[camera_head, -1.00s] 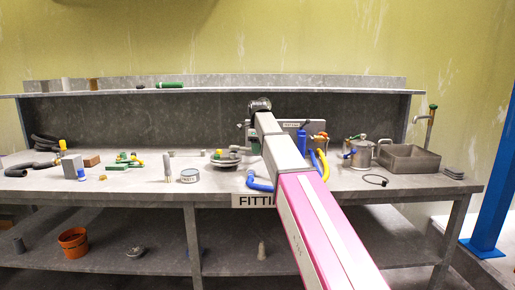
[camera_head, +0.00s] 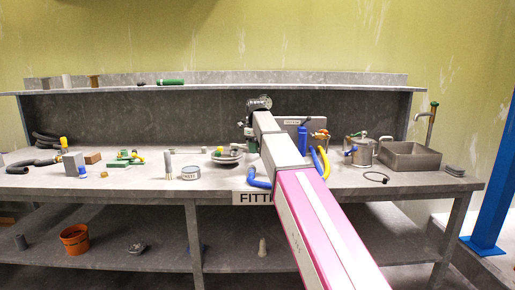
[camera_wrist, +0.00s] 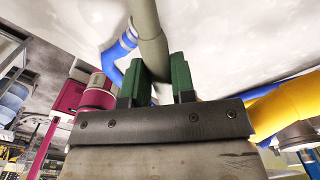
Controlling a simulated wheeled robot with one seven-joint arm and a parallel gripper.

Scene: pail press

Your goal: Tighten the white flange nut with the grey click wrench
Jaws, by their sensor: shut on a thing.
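My gripper (camera_wrist: 157,85) has green fingers and is shut on a smooth grey rod (camera_wrist: 147,22), which looks like the handle of the grey click wrench. The rod runs up out of the wrist view, and its far end is out of sight. In the head view my arm reaches over the bench and hides the gripper and the held rod. The white flange nut cannot be made out in either view. A small pale patch shows between the fingers in the wrist view, too hidden to name.
Blue hose (camera_head: 259,181) and yellow hose (camera_head: 323,162) lie close by my arm. To the right stand a metal pot (camera_head: 362,152) and a grey basin (camera_head: 410,158). A round grey flange (camera_head: 226,156) lies left of the arm. The bench front (camera_head: 215,182) is mostly clear.

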